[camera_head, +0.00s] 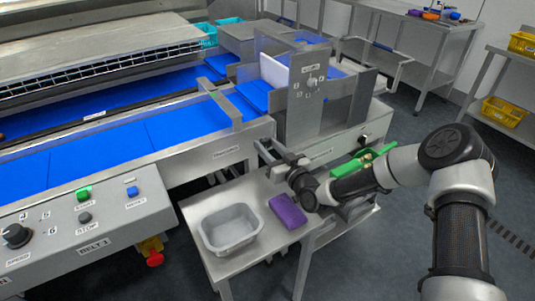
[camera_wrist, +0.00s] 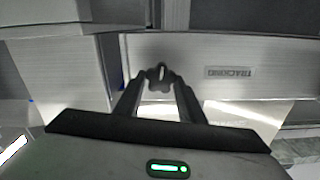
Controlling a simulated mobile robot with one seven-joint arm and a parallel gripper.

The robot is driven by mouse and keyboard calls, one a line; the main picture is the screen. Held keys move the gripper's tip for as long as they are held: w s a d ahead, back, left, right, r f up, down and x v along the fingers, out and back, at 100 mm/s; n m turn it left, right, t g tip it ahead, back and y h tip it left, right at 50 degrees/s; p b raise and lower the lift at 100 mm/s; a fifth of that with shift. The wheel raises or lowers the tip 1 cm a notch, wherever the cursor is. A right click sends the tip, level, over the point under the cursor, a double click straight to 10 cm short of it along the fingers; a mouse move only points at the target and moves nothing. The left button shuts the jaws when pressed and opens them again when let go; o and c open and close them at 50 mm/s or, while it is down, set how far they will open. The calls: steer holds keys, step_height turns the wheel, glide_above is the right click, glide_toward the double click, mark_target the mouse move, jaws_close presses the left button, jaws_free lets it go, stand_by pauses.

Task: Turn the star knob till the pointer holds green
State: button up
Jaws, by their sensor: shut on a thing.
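The star knob (camera_wrist: 159,80) is a dark grey lobed knob on a pale metal panel (camera_wrist: 205,55) in the wrist view. My gripper (camera_wrist: 160,92) has its two dark fingers on either side of the knob, shut on it. A "TRACKING" label (camera_wrist: 230,72), upside down in this view, is right of the knob. In the head view my gripper (camera_head: 268,153) reaches the end face of the conveyor frame, where I cannot make out the knob. I cannot make out the pointer or a green zone in either view.
Below my gripper stands a steel table with a grey tub (camera_head: 230,229) and a purple cloth-like block (camera_head: 288,212). A green tray (camera_head: 362,163) is near my arm. A control box (camera_head: 85,225) is front left.

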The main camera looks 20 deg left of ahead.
stand_by(0.3)
steer(key=o, duration=1)
steer(key=shift+o, duration=0.2)
steer(key=v, duration=1.7)
steer(key=shift+s+p, duration=0.2)
steer(key=shift+p, duration=0.25)
steer(key=shift+d, duration=0.15)
